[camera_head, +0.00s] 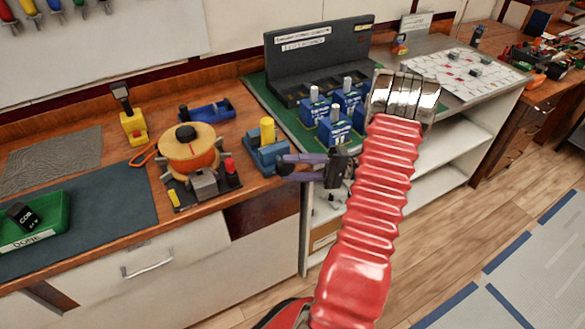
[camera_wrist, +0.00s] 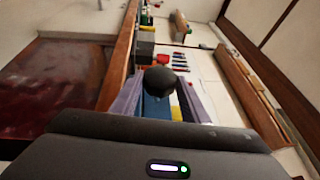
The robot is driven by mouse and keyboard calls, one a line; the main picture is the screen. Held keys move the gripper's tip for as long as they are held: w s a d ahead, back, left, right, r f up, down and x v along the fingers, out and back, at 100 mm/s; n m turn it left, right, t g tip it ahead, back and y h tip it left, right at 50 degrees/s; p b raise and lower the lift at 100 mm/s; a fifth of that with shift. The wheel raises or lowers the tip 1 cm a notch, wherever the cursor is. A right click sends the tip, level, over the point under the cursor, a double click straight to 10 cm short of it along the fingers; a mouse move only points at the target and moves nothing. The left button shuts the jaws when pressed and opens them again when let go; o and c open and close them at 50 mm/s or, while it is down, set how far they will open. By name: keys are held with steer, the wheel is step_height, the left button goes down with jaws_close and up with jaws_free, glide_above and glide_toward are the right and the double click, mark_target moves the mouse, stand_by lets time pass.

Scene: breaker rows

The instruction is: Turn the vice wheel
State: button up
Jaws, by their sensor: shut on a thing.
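The vice (camera_head: 266,156) is a blue block at the front edge of the wooden bench, with a yellow cylinder (camera_head: 267,130) standing in it. Its wheel, a round black knob (camera_wrist: 160,80), faces out over the bench edge. My gripper (camera_head: 291,167) comes in from the right with its two purple fingers on either side of the wheel, shut on it. In the wrist view my gripper (camera_wrist: 160,92) has one finger on each side of the knob, and the blue vice body shows behind it. The fingers partly hide the wheel in the head view.
A orange-and-black coil device (camera_head: 190,150) stands left of the vice, and a yellow tool (camera_head: 132,125) beyond it. Blue breakers (camera_head: 334,130) stand on a green mat to the right, near my arm. A green tray (camera_head: 35,225) lies far left. Floor in front is clear.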

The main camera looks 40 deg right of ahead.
steer(key=o, duration=1.1)
steer(key=shift+f, duration=0.1)
steer(key=shift+c, duration=0.2)
steer(key=v, duration=1.3)
steer(key=shift+s+d, duration=0.3)
